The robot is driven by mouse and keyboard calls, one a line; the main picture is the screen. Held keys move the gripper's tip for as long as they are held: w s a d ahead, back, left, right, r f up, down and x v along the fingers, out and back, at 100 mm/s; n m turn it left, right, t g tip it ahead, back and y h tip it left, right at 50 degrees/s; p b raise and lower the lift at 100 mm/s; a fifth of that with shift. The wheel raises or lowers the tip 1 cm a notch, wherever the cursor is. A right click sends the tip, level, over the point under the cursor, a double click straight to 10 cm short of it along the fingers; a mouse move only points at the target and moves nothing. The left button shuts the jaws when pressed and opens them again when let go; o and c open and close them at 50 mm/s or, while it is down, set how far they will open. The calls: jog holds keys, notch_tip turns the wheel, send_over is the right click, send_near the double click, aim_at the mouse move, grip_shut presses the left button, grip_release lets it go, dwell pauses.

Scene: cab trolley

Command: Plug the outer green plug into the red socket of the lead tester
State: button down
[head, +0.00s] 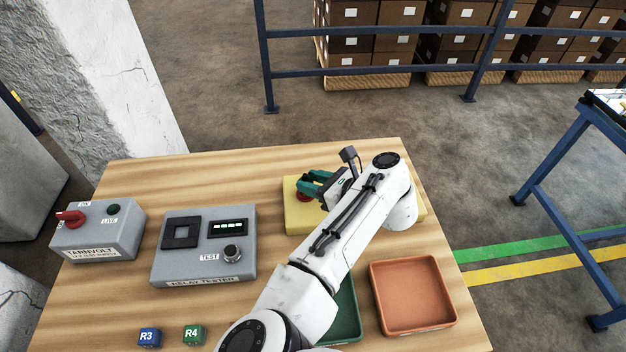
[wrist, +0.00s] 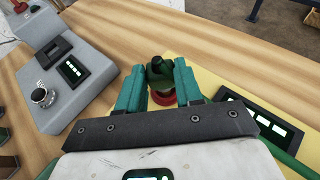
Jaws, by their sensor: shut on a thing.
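The lead tester is a yellow box (head: 296,222) at the back middle of the table, partly hidden by my arm. Its red socket (head: 304,198) shows at its left part, and as a red ring in the wrist view (wrist: 163,98). My gripper (head: 311,184) has teal fingers and is over the socket. In the wrist view it is shut on a dark green plug (wrist: 158,70). The plug appears at the red ring; I cannot tell whether it is seated in it. A lit display (wrist: 262,117) is on the tester. The other green plug is not clearly visible.
A grey relay tester (head: 190,274) and a grey supply box with a red knob (head: 70,217) stand at the left. Cubes R3 (head: 150,338) and R4 (head: 194,335) lie in front. A green tray (head: 348,326) is partly behind my arm; an orange tray (head: 413,290) is right.

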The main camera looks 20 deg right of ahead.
jog(key=shift+f+b, duration=0.3)
jog(key=shift+f, duration=0.55)
dwell(0.4)
jog(key=c, duration=0.7)
grip_release()
jog(key=shift+o, duration=0.2)
jog(key=b+v, duration=0.1)
jog(key=v, duration=1)
jog(key=shift+w, duration=0.1)
jog(key=shift+f, duration=0.1)
